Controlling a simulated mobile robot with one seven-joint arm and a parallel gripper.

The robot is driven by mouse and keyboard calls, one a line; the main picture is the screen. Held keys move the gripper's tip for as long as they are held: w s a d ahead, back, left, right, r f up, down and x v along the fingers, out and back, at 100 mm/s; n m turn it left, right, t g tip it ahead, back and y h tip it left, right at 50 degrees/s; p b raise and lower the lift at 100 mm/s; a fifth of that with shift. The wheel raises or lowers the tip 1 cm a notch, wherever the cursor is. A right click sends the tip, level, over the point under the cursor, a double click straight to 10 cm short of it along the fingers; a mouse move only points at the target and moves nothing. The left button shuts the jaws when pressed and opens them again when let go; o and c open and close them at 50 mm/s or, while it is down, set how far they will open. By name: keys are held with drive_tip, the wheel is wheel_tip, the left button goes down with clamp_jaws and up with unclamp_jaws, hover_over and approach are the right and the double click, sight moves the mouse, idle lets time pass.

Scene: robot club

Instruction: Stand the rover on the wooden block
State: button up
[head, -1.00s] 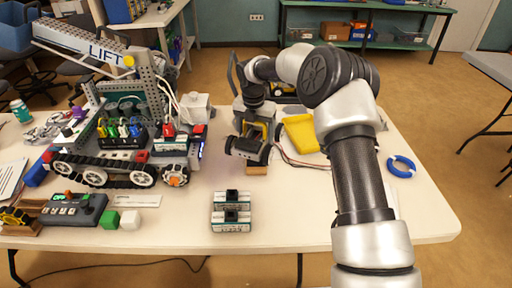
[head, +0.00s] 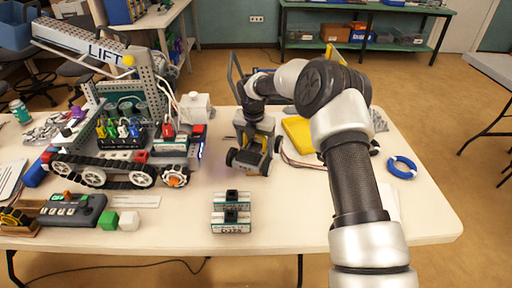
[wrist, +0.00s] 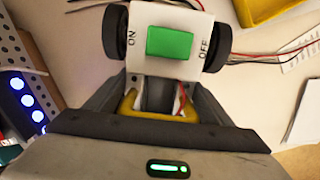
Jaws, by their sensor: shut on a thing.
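The rover (head: 251,157) is a small body with black wheels at the middle of the table, under my gripper (head: 255,125). In the wrist view the rover (wrist: 168,38) shows a white top plate with a green switch between ON and OFF marks, and a black wheel at each side. My gripper (wrist: 160,102) is shut on the rover, with yellow parts near its grip. The wooden block cannot be made out in either current view. Whether the rover touches the block or the table cannot be told.
A large tracked robot with a LIFT arm (head: 115,130) stands close on the left. Two small dark-topped modules (head: 231,212) lie in front. A yellow tray (head: 299,134) and wires lie just right, a blue ring (head: 402,167) farther right.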

drive_tip(key=shift+w, duration=0.1)
drive_tip(key=o, duration=1.9)
drive_tip(key=shift+f, duration=0.1)
drive_tip(key=shift+o, duration=0.2)
